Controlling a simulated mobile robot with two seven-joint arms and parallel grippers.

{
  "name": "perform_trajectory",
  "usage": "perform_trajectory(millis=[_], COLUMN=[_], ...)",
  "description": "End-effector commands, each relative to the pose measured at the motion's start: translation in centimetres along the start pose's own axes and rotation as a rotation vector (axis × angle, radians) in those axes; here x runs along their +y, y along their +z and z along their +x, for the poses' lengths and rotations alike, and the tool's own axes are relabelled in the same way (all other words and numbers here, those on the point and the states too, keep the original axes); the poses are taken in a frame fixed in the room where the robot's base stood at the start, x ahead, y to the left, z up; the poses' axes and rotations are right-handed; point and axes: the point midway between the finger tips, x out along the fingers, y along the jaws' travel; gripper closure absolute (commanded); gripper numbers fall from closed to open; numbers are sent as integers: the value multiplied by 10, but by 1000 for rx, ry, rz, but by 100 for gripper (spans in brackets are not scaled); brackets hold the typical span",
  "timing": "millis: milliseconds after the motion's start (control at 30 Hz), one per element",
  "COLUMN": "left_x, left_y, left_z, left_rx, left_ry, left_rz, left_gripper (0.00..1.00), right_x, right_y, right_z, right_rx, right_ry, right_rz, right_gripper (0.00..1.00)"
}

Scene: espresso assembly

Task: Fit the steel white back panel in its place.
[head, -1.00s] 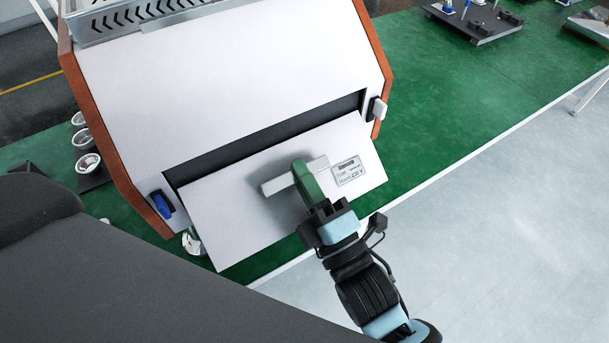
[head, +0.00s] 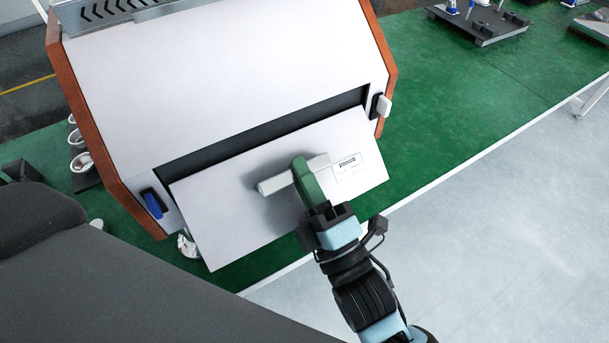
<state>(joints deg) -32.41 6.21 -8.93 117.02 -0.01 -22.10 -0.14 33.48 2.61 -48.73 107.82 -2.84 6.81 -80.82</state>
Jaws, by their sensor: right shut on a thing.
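The white back panel (head: 230,220) is a flat plate with a pale bar handle (head: 274,184) and a printed label. My right gripper (head: 306,177), with green fingers, is shut on the handle. The panel lies in front of the espresso machine (head: 220,80), tilted in the picture. A long dark opening (head: 265,132) shows along the machine's white back, just above the panel's upper edge. Whether the panel touches the machine cannot be told. The opening's lower part is hidden by the panel. My left gripper is not in view.
A blue latch (head: 153,204) sits left of the opening and a white one (head: 384,106) right of it. Small cups (head: 80,161) stand left of the machine. A black stand (head: 482,24) is at the top right.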

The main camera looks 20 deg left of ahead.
Motion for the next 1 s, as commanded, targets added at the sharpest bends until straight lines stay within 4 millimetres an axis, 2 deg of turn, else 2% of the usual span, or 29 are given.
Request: perform_trajectory(millis=[33,1000], left_x=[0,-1], left_y=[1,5], left_z=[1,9], left_rx=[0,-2], left_ry=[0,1], left_rz=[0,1], left_gripper=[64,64], right_x=[5,6], right_y=[0,-1], right_z=[3,3], right_rx=[1,2], right_ry=[19,75], right_rz=[1,-1], right_gripper=[100,100])
